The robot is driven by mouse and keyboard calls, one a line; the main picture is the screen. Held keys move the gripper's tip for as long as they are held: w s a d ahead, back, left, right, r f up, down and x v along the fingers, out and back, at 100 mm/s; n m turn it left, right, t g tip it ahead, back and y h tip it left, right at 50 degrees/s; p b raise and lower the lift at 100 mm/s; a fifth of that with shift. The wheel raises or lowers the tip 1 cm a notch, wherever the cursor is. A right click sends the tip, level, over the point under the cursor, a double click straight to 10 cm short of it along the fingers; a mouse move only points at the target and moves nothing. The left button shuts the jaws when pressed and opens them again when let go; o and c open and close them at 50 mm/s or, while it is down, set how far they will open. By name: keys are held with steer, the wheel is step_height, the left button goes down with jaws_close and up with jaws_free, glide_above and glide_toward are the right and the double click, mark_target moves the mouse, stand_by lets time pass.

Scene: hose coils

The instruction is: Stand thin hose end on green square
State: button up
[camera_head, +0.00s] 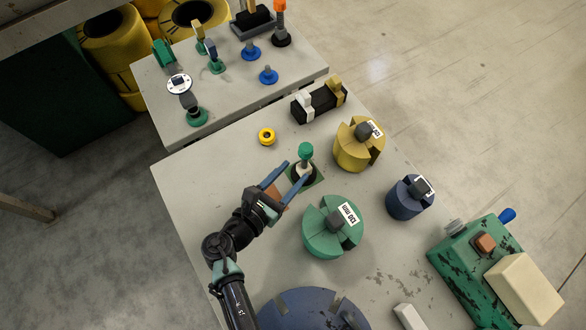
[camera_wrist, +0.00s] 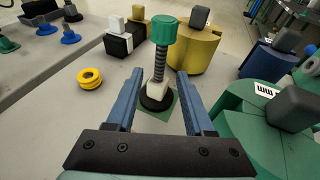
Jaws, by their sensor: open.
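The hose end (camera_head: 305,150) has a green cap, a dark ribbed stem, a white block and a black round base. It stands upright on the green square (camera_head: 318,178), which shows partly around the base. In the wrist view the hose end (camera_wrist: 163,62) rises between my two blue fingers, and a corner of the green square (camera_wrist: 187,118) shows in front of it. My gripper (camera_head: 298,171) is open, with one finger on each side of the hose end's lower part. I see a gap at both sides, so the fingers seem clear of it.
A green coil drum (camera_head: 325,241) stands close on the right, with a yellow drum (camera_head: 351,154) behind and a blue drum (camera_head: 403,203) farther right. A yellow ring (camera_head: 267,136) lies at left. A black block (camera_head: 318,103) sits behind. Other fittings stand on the raised platform (camera_head: 165,138).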

steer(key=shift+p+v, duration=0.4)
steer(key=shift+v, duration=0.5)
steer(key=b+v, duration=0.1)
steer(key=v, duration=1.2)
steer(key=shift+b, duration=0.4)
steer(key=shift+r, duration=0.1)
